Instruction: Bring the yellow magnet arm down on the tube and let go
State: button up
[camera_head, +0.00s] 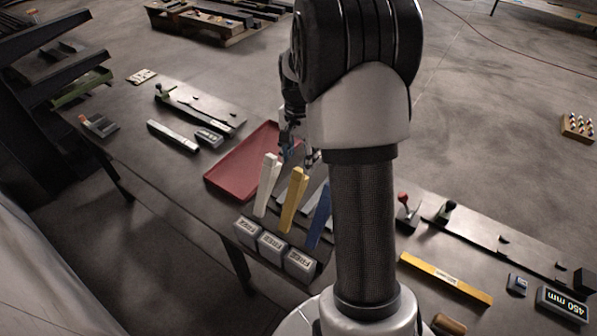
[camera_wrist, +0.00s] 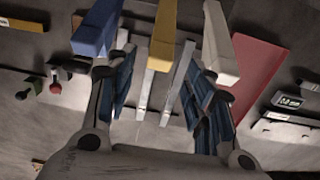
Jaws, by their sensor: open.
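The yellow magnet arm (camera_head: 293,199) slants up from a row of labelled grey blocks, between a white arm (camera_head: 266,186) and a blue arm (camera_head: 319,216). In the wrist view the yellow arm (camera_wrist: 164,35) comes down from the top edge, its end near the gap between my fingers. Pale straight metal pieces (camera_wrist: 146,92) lie below it; I cannot tell which is the tube. My gripper (camera_wrist: 158,88) is open, with blue-padded fingers apart and nothing held. In the head view my gripper (camera_head: 299,156) is beyond the yellow arm's upper end, partly hidden by my arm.
The labelled blocks (camera_head: 272,248) stand at the table's near edge. A red tray (camera_head: 240,160) lies left of the arms. A flat fixture (camera_head: 205,105) is at the back left. A yellow bar (camera_head: 446,279) and a 450 mm display (camera_head: 563,304) are at the right.

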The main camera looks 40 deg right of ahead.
aim_at(299, 170)
notch_tip(299, 170, down, 6)
jog(key=shift+r, duration=0.15)
jog(key=shift+c, duration=0.3)
jog(key=c, duration=0.9)
jog(key=shift+d, duration=0.1)
